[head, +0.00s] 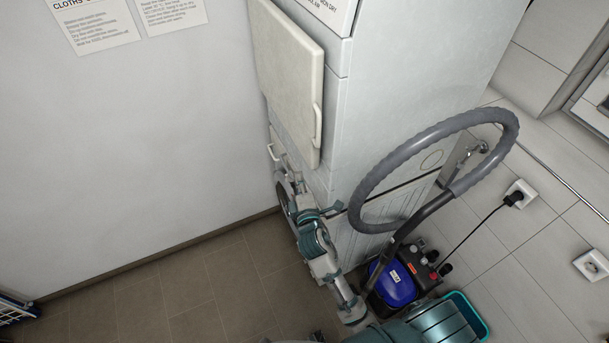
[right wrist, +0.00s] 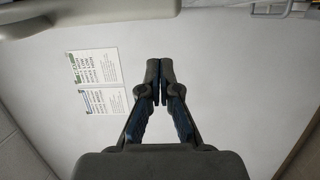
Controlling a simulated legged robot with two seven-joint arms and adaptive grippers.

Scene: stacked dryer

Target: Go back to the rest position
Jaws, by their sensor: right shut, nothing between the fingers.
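My right arm comes in from the bottom of the head view and reaches up along the front of the white stacked machine (head: 385,100). Its gripper (head: 287,170) is small there, beside the machine's front, below the upper door. In the right wrist view the right gripper (right wrist: 160,72) has its fingertips together, with nothing between them and the plain wall behind. The upper door (head: 290,80) is a pale panel with a bar handle (head: 317,122) and seems to stand out from the machine. My left gripper is not in view.
A blue vacuum cleaner (head: 392,285) with a looped grey hose (head: 365,180) stands right of the machine. A teal bin (head: 480,318) is near it, partly hidden by my arm. Tiled floor (head: 180,290) at left is clear; a blue basket (head: 14,310) shows at the left edge.

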